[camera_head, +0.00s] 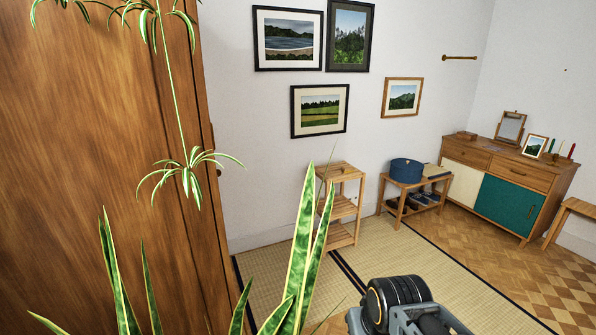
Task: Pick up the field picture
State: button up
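The field picture (320,111) hangs on the white wall, below two other framed pictures. It has a black frame, a pale mat, and a scene of green and yellow field strips with dark trees behind. It is unobstructed and well away from my arm. Part of my arm shows at the bottom edge, right of centre, over the floor. My gripper's fingers are not visible.
A lake picture (288,39), a forest picture (350,36) and a mountain picture (402,97) hang nearby. A wooden shelf stand (342,207) stands below the field picture. A wooden wardrobe (95,150) and spiky plant leaves (301,250) block the left side. Tatami matting (400,260) is open.

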aim_at(317, 110)
jog(key=z, duration=0.45)
jog(key=i, duration=2.55)
